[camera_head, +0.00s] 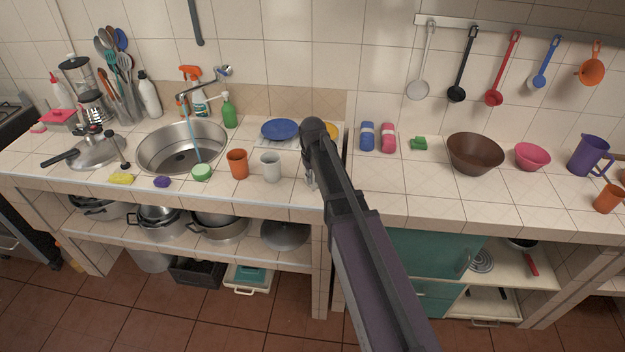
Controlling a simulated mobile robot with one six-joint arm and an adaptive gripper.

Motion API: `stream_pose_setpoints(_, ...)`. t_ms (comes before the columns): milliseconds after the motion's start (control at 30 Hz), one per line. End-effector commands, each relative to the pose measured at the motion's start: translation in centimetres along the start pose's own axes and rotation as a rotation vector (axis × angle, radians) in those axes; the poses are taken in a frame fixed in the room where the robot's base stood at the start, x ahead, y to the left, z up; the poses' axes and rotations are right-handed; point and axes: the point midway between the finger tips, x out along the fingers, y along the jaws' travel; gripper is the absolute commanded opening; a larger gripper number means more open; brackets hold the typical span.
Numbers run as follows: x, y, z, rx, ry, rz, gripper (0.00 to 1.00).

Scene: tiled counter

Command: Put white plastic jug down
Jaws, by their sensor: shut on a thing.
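A small white vessel (270,167) stands upright on the tiled counter, right of an orange cup (238,164). It is the only jug-like white thing I can make out. My gripper (311,179) points down just right of it, near the counter's front edge. My own arm hides most of the gripper, so only a sliver of the fingers shows. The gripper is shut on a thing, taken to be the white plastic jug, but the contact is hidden.
A sink (182,146) lies left, with a green-topped brush (201,173) and sponges near the front edge. A blue plate (280,129) is behind. A brown bowl (475,153), a pink bowl (532,157) and a purple jug (588,156) stand right. The counter before the brown bowl is clear.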

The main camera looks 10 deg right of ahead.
Motion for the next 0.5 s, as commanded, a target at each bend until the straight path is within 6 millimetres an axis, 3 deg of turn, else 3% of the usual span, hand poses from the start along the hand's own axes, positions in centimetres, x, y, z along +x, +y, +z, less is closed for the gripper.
stream_pose_setpoints(100,-0.03,-0.01,0.05,0.000,-0.002,0.000,0.00)
stream_pose_setpoints(133,0.00,-0.03,0.07,0.000,-0.003,-0.001,0.28)
stream_pose_setpoints(200,0.00,-0.03,0.07,0.000,-0.003,-0.001,0.49)
stream_pose_setpoints(233,0.00,-0.03,0.07,0.000,-0.003,-0.001,0.54)
stream_pose_setpoints(500,-0.01,-0.04,0.04,0.000,-0.002,0.000,0.54)
